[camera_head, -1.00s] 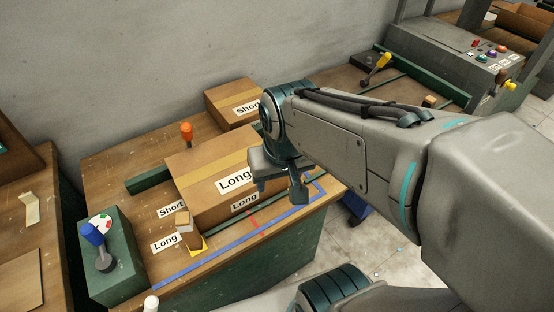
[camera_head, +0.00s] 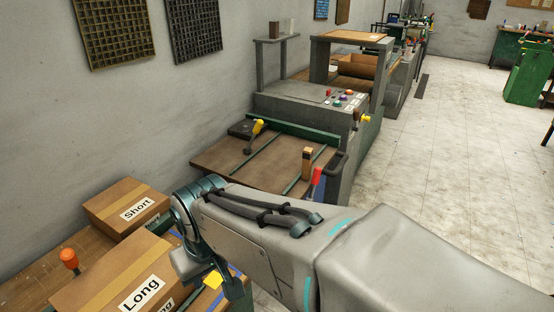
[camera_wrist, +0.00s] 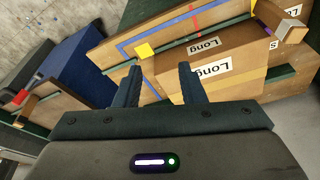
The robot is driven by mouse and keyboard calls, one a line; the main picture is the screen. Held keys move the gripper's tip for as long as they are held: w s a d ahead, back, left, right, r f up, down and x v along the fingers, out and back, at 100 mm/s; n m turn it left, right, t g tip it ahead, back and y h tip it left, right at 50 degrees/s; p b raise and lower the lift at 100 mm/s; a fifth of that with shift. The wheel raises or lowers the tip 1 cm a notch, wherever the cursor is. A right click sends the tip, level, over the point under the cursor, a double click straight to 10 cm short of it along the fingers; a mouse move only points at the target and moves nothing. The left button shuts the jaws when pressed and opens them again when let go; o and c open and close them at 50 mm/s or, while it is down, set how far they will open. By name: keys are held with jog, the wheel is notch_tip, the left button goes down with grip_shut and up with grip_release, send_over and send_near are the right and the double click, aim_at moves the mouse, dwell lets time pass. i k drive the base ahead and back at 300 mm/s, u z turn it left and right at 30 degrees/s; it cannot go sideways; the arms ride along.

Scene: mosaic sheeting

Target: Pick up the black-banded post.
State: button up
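The black-banded post (camera_head: 306,166) is a short upright wooden block with a dark band near its top. It stands on the brown table right of centre in the head view, beside a red-handled lever. A wooden post, probably the same one, shows at the left edge of the wrist view (camera_wrist: 27,110), but its band is too small to make out. My gripper (camera_wrist: 158,66) is open and empty, fingers apart. In the head view my gripper (camera_head: 212,278) is low left, over the nearer table by the Long box, well away from the post.
The Long box (camera_head: 118,270) and the Short box (camera_head: 125,205) stand on the nearer table. A yellow patch (camera_wrist: 146,50) lies there. The red lever (camera_head: 317,178), yellow-handled lever (camera_head: 254,132) and grey control panel (camera_head: 335,98) surround the farther table. Open floor (camera_head: 440,150) lies to the right.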

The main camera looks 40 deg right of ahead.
aim_at(307, 154)
jog(key=z, duration=2.45)
jog(key=i, duration=2.6)
jog(key=u, duration=3.1)
